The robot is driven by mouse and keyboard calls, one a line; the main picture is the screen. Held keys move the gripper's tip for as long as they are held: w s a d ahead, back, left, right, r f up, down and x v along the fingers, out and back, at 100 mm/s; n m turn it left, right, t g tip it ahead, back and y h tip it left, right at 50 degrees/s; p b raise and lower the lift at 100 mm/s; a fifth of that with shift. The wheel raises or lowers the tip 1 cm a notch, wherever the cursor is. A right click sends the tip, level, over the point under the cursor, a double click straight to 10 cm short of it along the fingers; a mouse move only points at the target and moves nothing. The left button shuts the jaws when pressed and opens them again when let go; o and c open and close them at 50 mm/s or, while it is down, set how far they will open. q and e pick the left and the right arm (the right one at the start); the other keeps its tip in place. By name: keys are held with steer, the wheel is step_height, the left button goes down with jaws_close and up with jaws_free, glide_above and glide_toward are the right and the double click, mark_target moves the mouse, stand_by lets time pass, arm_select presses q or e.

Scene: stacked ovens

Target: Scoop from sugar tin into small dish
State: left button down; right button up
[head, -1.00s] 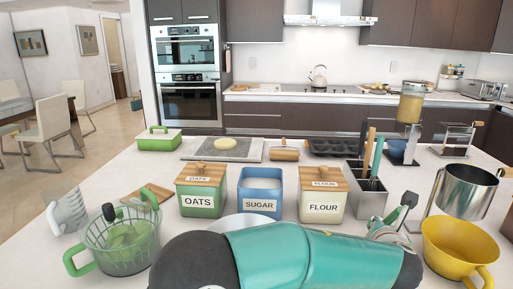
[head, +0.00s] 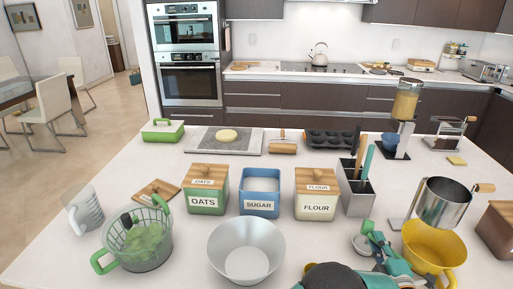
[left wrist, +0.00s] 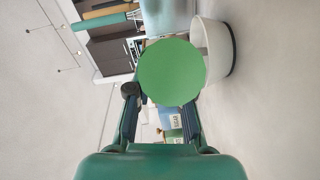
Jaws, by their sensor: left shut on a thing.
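The sugar tin (head: 260,192) is blue, stands without a lid on the counter, and is labelled SUGAR. My left gripper (head: 376,243) is right of centre near the front of the counter, beside the yellow bowl and apart from the sugar tin. In the left wrist view a round green piece (left wrist: 172,72) fills the space between its fingers; the gripper is shut on it. I cannot tell its full shape. A small grey round thing (head: 361,246) lies beside the gripper; I cannot tell if it is the dish. My right gripper is not seen.
A large silver bowl (head: 246,250) stands in front of the sugar tin. The oats tin (head: 205,189) and flour tin (head: 317,194) flank it. A yellow bowl (head: 434,247), a utensil holder (head: 357,193) and a green colander (head: 137,240) stand around. A wooden lid (head: 158,191) lies left.

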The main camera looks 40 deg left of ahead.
arm_select(q)
steer(key=m, duration=0.2)
steer(key=m+t, duration=0.1)
steer(key=shift+w+d+f+y, duration=0.1)
steer(key=shift+d+f+y, duration=0.15)
steer(key=shift+f+y, duration=0.15)
steer(key=shift+r, duration=0.15)
stand_by(0.7)
